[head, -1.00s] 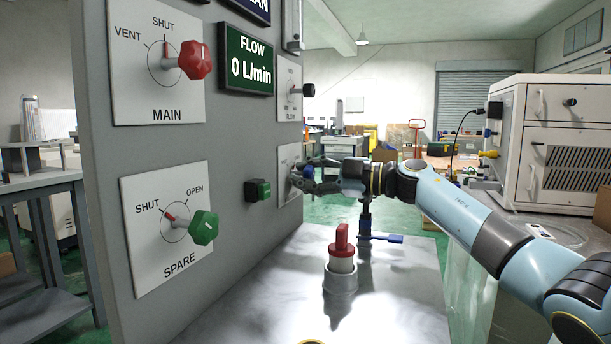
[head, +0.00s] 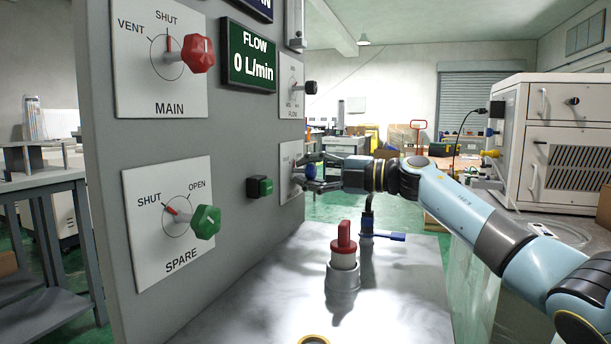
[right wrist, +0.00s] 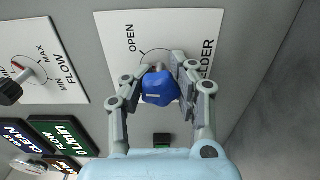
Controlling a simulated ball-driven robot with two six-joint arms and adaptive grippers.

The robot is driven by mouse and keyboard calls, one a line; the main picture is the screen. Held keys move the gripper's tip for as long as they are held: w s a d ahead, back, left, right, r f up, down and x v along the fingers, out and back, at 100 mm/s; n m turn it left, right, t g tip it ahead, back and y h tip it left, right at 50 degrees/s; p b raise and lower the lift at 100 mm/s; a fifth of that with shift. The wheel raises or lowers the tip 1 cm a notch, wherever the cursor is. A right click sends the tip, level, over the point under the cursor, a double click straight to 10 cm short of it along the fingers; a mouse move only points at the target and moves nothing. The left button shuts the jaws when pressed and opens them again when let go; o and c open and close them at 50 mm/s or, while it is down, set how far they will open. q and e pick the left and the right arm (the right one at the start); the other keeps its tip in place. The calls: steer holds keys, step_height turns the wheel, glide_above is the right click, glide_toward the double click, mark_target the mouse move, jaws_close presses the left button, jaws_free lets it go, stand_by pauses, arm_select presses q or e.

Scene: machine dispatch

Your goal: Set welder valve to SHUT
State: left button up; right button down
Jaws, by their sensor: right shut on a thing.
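The welder valve is a blue faceted knob (right wrist: 160,86) on a white plate (right wrist: 110,40) lettered OPEN and, partly covered, WELDER. In the right wrist view my right gripper (right wrist: 157,88) has one finger on each side of the knob and is shut on it. The SHUT mark and the knob's pointer are hidden or too small to tell. In the head view the right gripper (head: 312,173) reaches the plate (head: 289,190) at the panel's right edge, with the blue knob (head: 309,171) between its fingers. My left gripper is not in view.
The grey panel also carries the red MAIN knob (head: 198,54), the green SPARE knob (head: 207,221), the small black FLOW knob (head: 310,88) and a green button (head: 260,187). A red-topped fitting (head: 343,245) and a blue lever (head: 390,237) stand on the metal bench below my right arm.

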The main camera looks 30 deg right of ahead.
steer(key=n+b, duration=0.1)
steer(key=n, duration=0.1)
steer(key=f+n+b, duration=0.1)
steer(key=n, duration=0.1)
steer(key=shift+d+n, duration=0.1)
steer(key=shift+n, duration=0.2)
steer(key=n+b, duration=0.3)
steer(key=n, duration=0.2)
steer(key=shift+s, duration=0.1)
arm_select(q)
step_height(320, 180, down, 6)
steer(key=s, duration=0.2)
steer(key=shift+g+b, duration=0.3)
arm_select(e)
steer(key=shift+r+n, duration=0.1)
steer(key=shift+n, duration=0.2)
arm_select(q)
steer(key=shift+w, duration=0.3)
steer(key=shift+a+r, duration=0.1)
